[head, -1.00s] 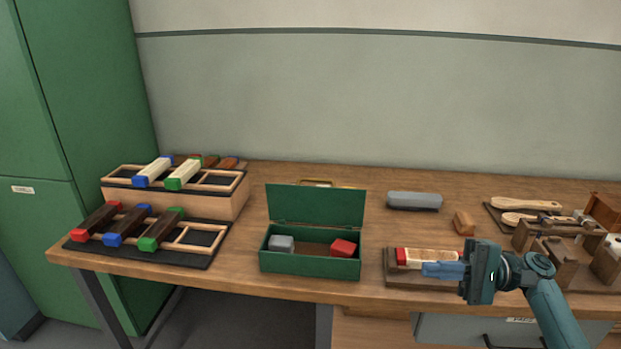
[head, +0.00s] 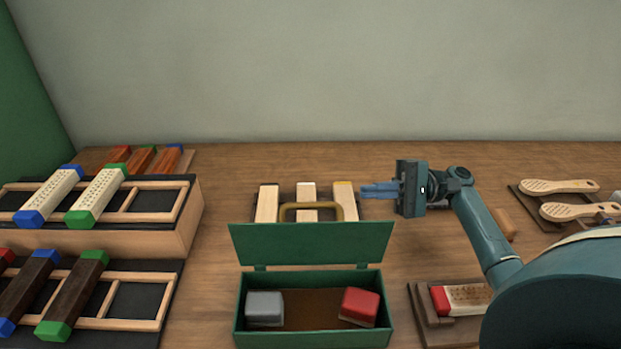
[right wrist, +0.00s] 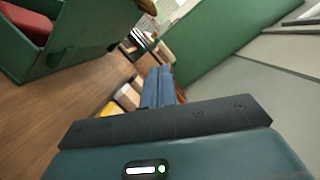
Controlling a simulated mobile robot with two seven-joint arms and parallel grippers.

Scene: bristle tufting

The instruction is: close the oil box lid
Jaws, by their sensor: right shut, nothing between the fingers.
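The green oil box (head: 313,340) stands on the bench with its lid (head: 312,243) open and raised at the back. A grey block (head: 265,308) and a red block (head: 359,307) lie inside it. A brass-coloured handle (head: 311,206) shows just behind the lid's top edge. My right gripper (head: 364,190) is shut and empty, behind and to the right of the lid, its fingers pointing left. In the right wrist view the shut fingers (right wrist: 157,88) show, with part of the box (right wrist: 62,50) and its red block (right wrist: 27,24) at upper left. My left gripper is not in view.
Several pale blocks (head: 267,203) lie behind the lid. Racks with colour-ended brush blocks (head: 98,196) stand at left. At right are a red-ended brush block (head: 470,299) on a wooden base and wooden brush handles (head: 558,186).

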